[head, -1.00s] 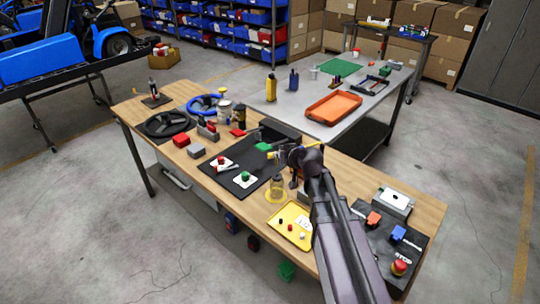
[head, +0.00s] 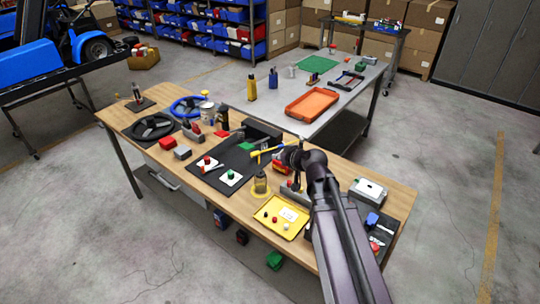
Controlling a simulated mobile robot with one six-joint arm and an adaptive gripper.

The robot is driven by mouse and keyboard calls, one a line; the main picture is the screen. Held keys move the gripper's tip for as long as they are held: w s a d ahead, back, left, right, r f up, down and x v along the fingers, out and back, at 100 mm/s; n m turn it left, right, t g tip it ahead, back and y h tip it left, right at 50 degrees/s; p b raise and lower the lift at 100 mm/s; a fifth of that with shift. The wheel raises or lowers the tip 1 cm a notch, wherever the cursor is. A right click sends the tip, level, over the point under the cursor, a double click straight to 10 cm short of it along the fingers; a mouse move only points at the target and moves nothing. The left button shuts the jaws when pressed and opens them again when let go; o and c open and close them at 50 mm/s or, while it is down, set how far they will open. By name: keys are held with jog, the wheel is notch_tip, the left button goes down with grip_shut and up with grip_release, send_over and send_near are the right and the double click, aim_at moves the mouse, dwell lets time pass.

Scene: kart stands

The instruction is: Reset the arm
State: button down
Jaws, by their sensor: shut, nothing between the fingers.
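My arm reaches in from the lower right over the wooden workbench (head: 385,184). My gripper (head: 262,152) is at the arm's far end, above the middle of the bench, near the black mat (head: 225,163). The fingers look small and thin, with a yellow part in view. It is shut and holds nothing.
A yellow tray (head: 281,232) with small parts lies at the front edge. A grey box (head: 368,190) and blue and red controls are right, partly behind my arm. An orange tray (head: 312,105) is on the grey table behind.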

jog(key=shift+s+d+r, duration=0.25)
jog(key=shift+s+d, duration=0.05)
jog(key=shift+s, duration=0.1)
jog(key=shift+a, duration=0.1)
jog(key=s+d+f+m+g+h+b, duration=0.2)
jog(key=s+d+f+g, duration=0.3)
jog(key=s, duration=0.3)
jog(key=s+d+f+m+g+h+b, duration=0.1)
jog(key=s+d+f+g+h, duration=0.3)
jog(key=s+f, duration=0.4)
jog(key=shift+s+d+f+m+g+h+b, duration=0.15)
jog(key=shift+s+d+m+g+h+b, duration=0.2)
jog(key=shift+s+d+m+g, duration=0.25)
jog(key=shift+w+a, duration=0.1)
dwell(1.4)
